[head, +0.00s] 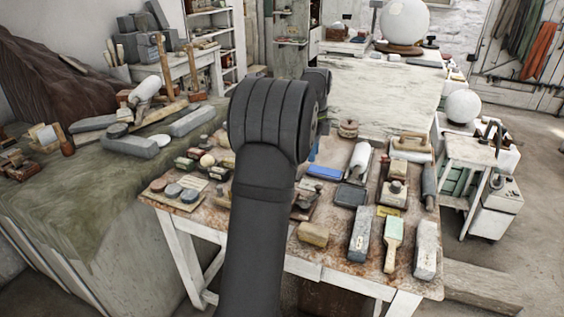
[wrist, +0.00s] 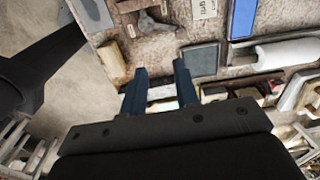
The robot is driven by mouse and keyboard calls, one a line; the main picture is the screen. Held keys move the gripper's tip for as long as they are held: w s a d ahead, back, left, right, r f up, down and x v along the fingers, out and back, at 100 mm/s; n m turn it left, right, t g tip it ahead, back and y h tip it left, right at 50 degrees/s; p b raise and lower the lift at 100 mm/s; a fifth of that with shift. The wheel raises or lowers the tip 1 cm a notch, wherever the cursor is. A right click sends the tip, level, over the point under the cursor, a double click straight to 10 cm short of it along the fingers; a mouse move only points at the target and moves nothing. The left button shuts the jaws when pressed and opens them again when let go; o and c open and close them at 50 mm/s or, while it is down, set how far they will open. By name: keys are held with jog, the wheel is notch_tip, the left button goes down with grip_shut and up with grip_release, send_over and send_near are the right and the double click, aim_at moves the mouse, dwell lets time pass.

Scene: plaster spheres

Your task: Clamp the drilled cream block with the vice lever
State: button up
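A tan-cream block (head: 313,234) lies near the front edge of the worktable, just right of my arm. It also shows in the wrist view (wrist: 112,60), left of my gripper; I cannot make out a drilled hole. A dark and rusty fitting (head: 303,207), perhaps the vice, sits just behind the block and is partly hidden by my arm. It seems to show at the top of the wrist view (wrist: 152,22); its lever is not clear. My gripper (wrist: 159,80) is open with nothing between its two blue fingers, apart from the block. In the head view my arm mostly hides it.
The worktable (head: 270,243) is crowded. A grey block (head: 361,233), a green-and-cream brush (head: 393,243) and a dark slate pad (head: 350,196) lie right of the cream block. A blue box (head: 323,172) and a white roll (head: 360,158) lie farther back.

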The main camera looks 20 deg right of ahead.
jog(key=a+f+n+h, duration=0.1)
jog(key=n, duration=0.1)
jog(key=w+a+f+n+h, duration=0.1)
jog(key=n, duration=0.2)
jog(key=w+a+f+n+g+h, duration=0.1)
jog(key=f+n, duration=0.1)
jog(key=n, duration=0.1)
jog(key=shift+w+a, duration=0.25)
jog(key=shift+a, duration=0.1)
grip_shut()
jog(key=shift+w+a+f+n+t+h, duration=0.3)
jog(key=shift+w+a+n+h, duration=0.35)
jog(key=shift+n, duration=1)
jog(key=shift+w+a+f+n+t+h, duration=0.1)
jog(key=shift+w+a+f+n+h, duration=0.6)
jog(key=shift+n, duration=0.9)
jog(key=shift+w+a+f+n+t+h, duration=0.1)
jog(key=shift+w+a+n+t+h, duration=0.15)
jog(key=shift+a+n+h, duration=0.95)
jog(key=shift+d+n+y, duration=0.4)
jog(key=shift+n+y, duration=0.05)
jog(key=shift+y, duration=0.3)
